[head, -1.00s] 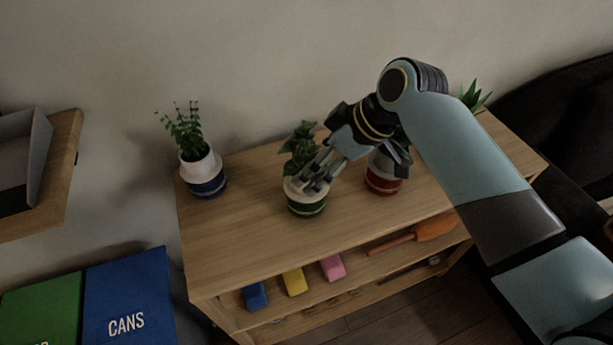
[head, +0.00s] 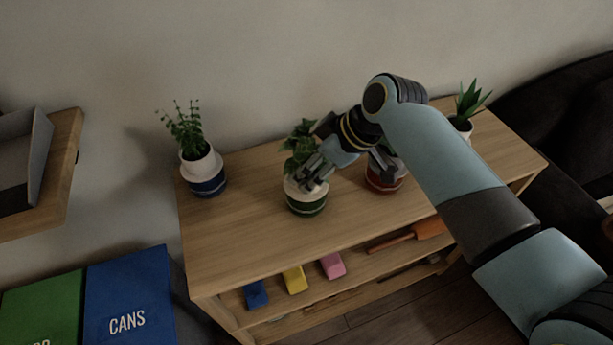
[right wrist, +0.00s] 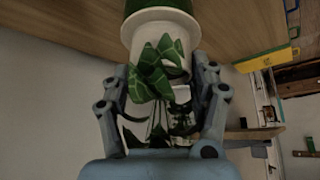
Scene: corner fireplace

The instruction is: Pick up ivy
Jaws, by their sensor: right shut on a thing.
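The ivy (head: 297,147) has broad green leaves and grows in a white pot (head: 306,206) with a green band. The pot is upright on the wooden shelf top, between two other plants. In the right wrist view its leaves (right wrist: 155,70) hang in front of the white pot (right wrist: 160,25). My right gripper (head: 310,183) is shut on the ivy's pot near its upper rim. Its fingers show on both sides of the leaves in the right wrist view. The gripper and wrist hide part of the ivy. My left gripper is not in view.
A white-and-blue potted plant (head: 203,172) stands left on the shelf unit (head: 250,245). A red-banded pot (head: 383,180) stands close right, partly behind my wrist. A spiky plant (head: 468,105) stands far right. The shelf top in front of the ivy is clear.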

